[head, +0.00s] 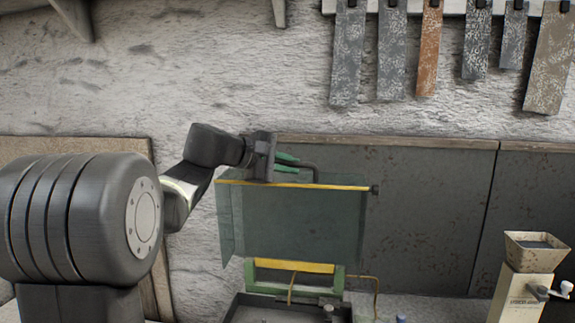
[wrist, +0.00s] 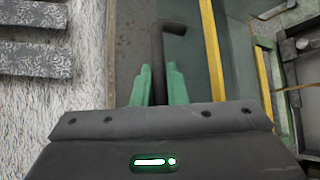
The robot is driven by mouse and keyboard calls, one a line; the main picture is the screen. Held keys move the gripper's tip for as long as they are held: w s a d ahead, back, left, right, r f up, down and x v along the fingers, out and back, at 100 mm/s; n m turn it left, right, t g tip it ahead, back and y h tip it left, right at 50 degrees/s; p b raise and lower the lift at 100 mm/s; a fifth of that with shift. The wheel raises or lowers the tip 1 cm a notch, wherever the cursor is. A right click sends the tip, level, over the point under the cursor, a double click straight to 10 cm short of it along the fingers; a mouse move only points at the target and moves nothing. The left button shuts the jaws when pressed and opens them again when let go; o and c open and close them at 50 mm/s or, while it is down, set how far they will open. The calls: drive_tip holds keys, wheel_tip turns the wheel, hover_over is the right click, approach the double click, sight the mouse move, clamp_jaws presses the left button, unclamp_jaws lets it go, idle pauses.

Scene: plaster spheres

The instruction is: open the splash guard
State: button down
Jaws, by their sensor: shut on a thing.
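The splash guard (head: 292,228) is a see-through greenish panel with a yellow strip along its top edge. It stands upright over a green-framed machine (head: 252,282) in the head view. In the wrist view the guard (wrist: 236,48) is right of my fingers, with its yellow strip running beside them. A dark bent handle (head: 314,168) is at the guard's top; it also shows in the wrist view (wrist: 158,45). My gripper (head: 288,164) comes from the left. Its green fingertips, also seen in the wrist view (wrist: 158,82), are shut on the handle, one on each side.
A dark tray (head: 238,310) lies below the guard. A cream hand-cranked hopper (head: 535,250) stands at the right. Dark panels (head: 430,215) line the rough wall behind, and several metal strips (head: 430,50) hang above. The space between guard and hopper looks clear.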

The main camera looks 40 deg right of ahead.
drive_tip(key=shift+f, duration=0.1)
drive_tip(key=c, duration=1.5)
unclamp_jaws()
drive_tip(key=shift+o, duration=0.2)
drive_tip(key=b+v, duration=0.3)
drive_tip(key=v, duration=1.1)
drive_tip(key=shift+d, duration=0.15)
drive_tip(key=p+x, duration=0.2)
drive_tip(key=x, duration=0.9)
drive_tip(key=shift+d, duration=0.1)
